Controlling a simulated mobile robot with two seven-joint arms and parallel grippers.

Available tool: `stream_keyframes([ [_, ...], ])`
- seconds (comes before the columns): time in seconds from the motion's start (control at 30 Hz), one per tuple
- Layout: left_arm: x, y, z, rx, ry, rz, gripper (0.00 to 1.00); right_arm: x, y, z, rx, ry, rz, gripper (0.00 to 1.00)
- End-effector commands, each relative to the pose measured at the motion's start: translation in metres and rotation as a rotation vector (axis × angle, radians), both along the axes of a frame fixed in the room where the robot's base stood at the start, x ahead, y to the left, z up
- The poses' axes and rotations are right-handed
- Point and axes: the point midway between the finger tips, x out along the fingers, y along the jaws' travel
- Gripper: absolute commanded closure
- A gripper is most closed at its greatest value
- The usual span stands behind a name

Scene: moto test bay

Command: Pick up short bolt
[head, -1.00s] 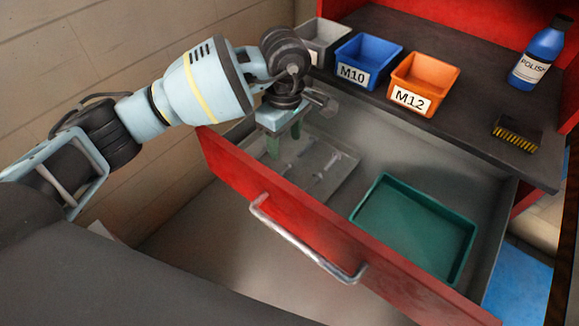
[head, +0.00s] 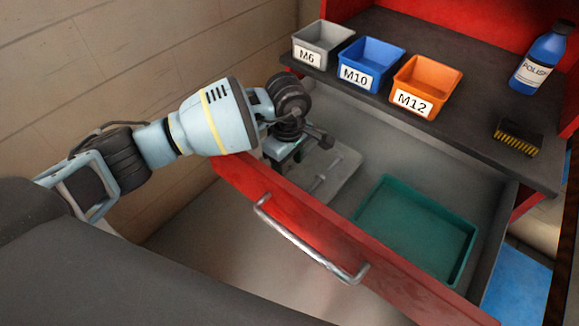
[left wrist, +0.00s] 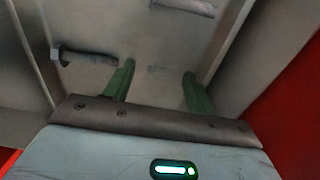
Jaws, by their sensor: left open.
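My left gripper (left wrist: 159,70) is open, its two green fingers pointing down over a grey tray (left wrist: 135,30) in the drawer. In the left wrist view one bolt (left wrist: 88,57) lies left of the fingers, and another bolt (left wrist: 185,7) is cut off by the top edge. A faint short grey shape (left wrist: 166,71) lies between the fingertips; I cannot tell whether it is the short bolt or a recess. In the head view the left gripper (head: 284,160) is low behind the drawer front, its fingertips hidden. A bolt (head: 316,184) shows beside it on the tray.
The open drawer has a red front (head: 300,222) with a metal handle (head: 310,245). A green tray (head: 420,225) fills its right side. Grey (head: 322,42), blue (head: 370,62) and orange bins (head: 424,85), a polish bottle (head: 540,60) and a brush (head: 518,138) stand on the shelf above.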

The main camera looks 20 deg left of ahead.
Motion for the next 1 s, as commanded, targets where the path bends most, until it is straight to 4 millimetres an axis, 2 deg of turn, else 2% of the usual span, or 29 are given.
stream_keyframes([
  [0.17,0.0,0.0,0.0,0.0,-0.001,0.0,0.44,0.0,0.0,0.0,0.0,0.001,0.0,0.64],
  [0.2,0.0,0.0,0.0,0.0,-0.001,0.0,0.47,0.0,0.0,0.0,0.0,0.001,0.0,0.64],
  [0.5,0.0,0.0,0.0,0.0,-0.001,0.0,0.86,-0.001,0.0,0.0,-0.001,0.002,0.0,0.64],
  [0.57,0.0,0.0,0.0,0.0,-0.001,0.0,0.92,-0.001,0.0,0.0,-0.001,0.002,0.0,0.64],
  [0.87,0.001,0.0,0.002,0.0,-0.001,0.0,0.92,-0.001,-0.001,-0.001,-0.002,0.003,0.0,0.64],
  [1.0,0.001,0.0,0.016,-0.002,-0.003,-0.001,0.92,-0.001,-0.001,-0.001,-0.002,0.003,0.0,0.64],
])
